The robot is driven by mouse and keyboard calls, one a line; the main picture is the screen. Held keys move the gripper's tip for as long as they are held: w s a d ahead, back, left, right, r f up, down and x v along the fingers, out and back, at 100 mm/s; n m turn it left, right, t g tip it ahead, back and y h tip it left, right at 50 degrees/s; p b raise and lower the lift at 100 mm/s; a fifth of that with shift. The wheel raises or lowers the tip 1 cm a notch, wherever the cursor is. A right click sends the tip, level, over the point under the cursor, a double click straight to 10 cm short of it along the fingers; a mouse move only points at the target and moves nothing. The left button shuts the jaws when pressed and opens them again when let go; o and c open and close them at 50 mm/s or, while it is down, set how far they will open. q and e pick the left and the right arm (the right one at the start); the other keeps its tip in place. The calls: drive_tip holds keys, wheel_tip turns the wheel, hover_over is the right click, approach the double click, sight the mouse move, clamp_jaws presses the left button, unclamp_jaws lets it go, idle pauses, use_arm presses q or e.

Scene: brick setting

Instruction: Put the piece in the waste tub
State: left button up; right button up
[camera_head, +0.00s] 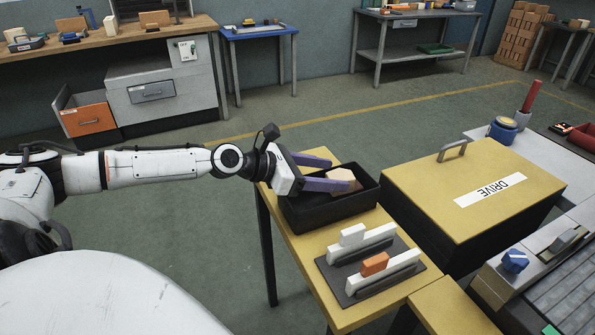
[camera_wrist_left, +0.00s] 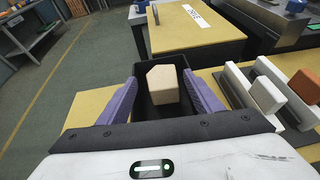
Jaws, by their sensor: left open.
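The piece (camera_head: 344,177) is a pale tan block with a slanted corner. It also shows in the left wrist view (camera_wrist_left: 163,85), between the purple fingers, with gaps beside it. The black tub (camera_head: 322,213) stands on a yellow-topped table; its rim and inside also show in the left wrist view (camera_wrist_left: 172,56). My left gripper (camera_head: 338,174) is open, its fingers over the tub on either side of the piece. The piece is within the tub's outline; whether it rests on the tub floor I cannot tell. My right gripper is out of view.
A dark rack (camera_head: 406,276) with white holders and an orange block sits in front of the tub. A yellow-topped box marked DRIVE (camera_head: 420,182) stands right of it. Open floor lies behind, with benches along the wall.

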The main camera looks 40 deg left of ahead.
use_arm(q)
drive_tip(key=shift+s+a, duration=0.15)
drive_tip(key=shift+s, duration=0.35)
drive_tip(key=shift+v, duration=0.75)
drive_tip(key=shift+s+a+r, duration=0.15)
drive_tip(key=shift+s+r, duration=0.15)
drive_tip(key=shift+s, duration=0.1)
drive_tip(key=p, duration=0.6)
approach(335, 176)
drive_tip(key=s+r, duration=0.1)
drive_tip(key=shift+s+a, duration=0.15)
drive_tip(key=shift+a, duration=0.2)
drive_tip(key=shift+f, duration=0.1)
